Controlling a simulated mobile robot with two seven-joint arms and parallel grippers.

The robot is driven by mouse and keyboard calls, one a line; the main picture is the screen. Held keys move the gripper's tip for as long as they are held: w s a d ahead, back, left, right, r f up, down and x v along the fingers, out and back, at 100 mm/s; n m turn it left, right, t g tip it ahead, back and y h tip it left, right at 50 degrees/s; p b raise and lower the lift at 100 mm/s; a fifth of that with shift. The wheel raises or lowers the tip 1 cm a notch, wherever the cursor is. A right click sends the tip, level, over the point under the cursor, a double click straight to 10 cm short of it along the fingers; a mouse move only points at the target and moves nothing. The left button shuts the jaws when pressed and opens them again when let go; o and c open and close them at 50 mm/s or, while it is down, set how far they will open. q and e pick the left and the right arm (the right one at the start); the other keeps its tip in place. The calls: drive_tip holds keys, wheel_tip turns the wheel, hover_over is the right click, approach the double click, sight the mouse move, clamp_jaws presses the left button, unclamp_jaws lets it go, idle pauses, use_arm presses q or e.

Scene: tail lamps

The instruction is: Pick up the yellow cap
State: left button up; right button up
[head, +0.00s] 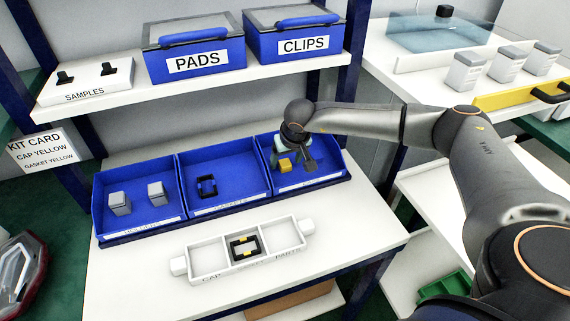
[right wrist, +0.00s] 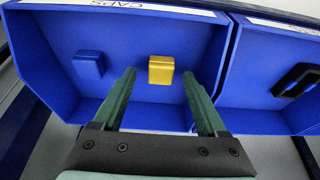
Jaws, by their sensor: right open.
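The yellow cap (head: 285,165) lies in the right-hand blue bin (head: 327,183) on the table. In the right wrist view the yellow cap (right wrist: 161,71) sits ahead of my right gripper (right wrist: 159,76), between the lines of its two green fingers, with clear space on both sides. The bin label reads CAPS in that view. My right gripper (head: 281,156) is over this bin in the head view, open and empty. A blue cap (right wrist: 88,65) lies in the same bin, left of the yellow one in the wrist view. My left gripper is not in view.
The neighbouring blue bin (head: 228,199) holds a black frame (head: 207,186); the left one holds two grey blocks. A shelf with blue boxes (head: 195,55) hangs behind.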

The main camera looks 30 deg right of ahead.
drive_tip(key=shift+w+f, duration=0.2)
drive_tip(key=shift+f, duration=0.35)
clamp_jaws()
